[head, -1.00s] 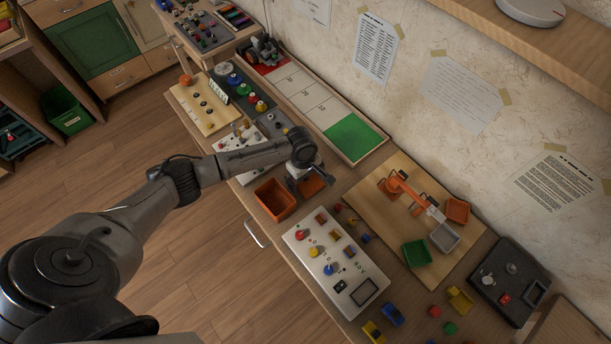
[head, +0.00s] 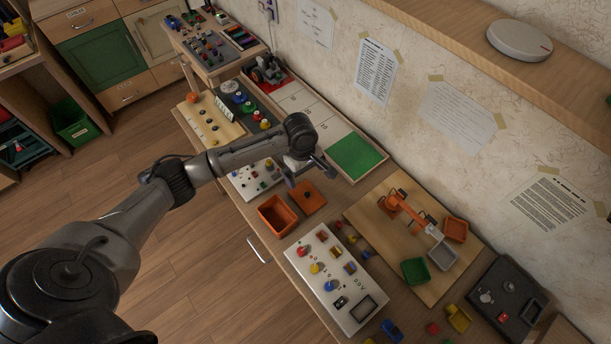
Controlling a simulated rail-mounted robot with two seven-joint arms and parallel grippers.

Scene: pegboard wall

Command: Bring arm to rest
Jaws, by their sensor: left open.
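My left arm reaches in from the left in the head view. Its gripper (head: 303,175) hangs above the bench, near the front edge of the long tray with the green square. The gripper is open, and I see nothing between its fingers. The gripper is apart from both. My right gripper is not in the picture.
A white panel with coloured knobs (head: 328,268) lies to the right of the bin. A wooden board with an orange toy arm (head: 404,208) and small bins is further right. The long tray's green square (head: 356,157) is clear. A shelf (head: 440,20) juts from the wall.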

